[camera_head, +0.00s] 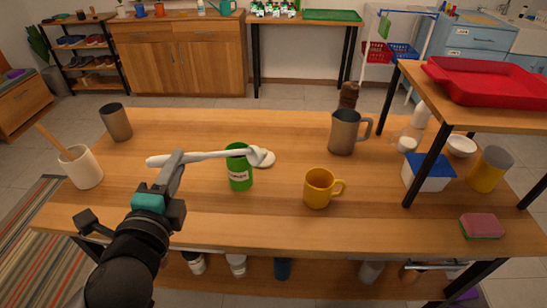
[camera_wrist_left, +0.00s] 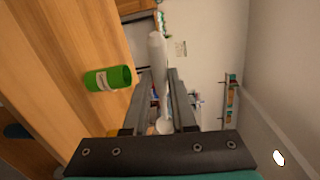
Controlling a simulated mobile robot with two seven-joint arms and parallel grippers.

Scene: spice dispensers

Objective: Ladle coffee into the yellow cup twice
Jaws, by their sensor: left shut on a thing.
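My left gripper (camera_head: 178,158) is shut on the handle of a pale ladle (camera_head: 212,155), held level above the table. The ladle also shows between the fingers in the left wrist view (camera_wrist_left: 156,50). In the head view its right end overlaps the top of a green labelled coffee can (camera_head: 240,178); I cannot tell the gap between them. The can stands upright and also shows in the left wrist view (camera_wrist_left: 106,78). The yellow cup (camera_head: 318,190) stands upright to the can's right, handle pointing right; its contents cannot be made out. My right gripper is not in view.
A metal mug (camera_head: 343,134) and brown grinder (camera_head: 349,95) stand behind the cup. A white holder (camera_head: 82,170) and grey tumbler (camera_head: 116,122) are at left. A raised shelf (camera_head: 495,118) with a red tray stands right.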

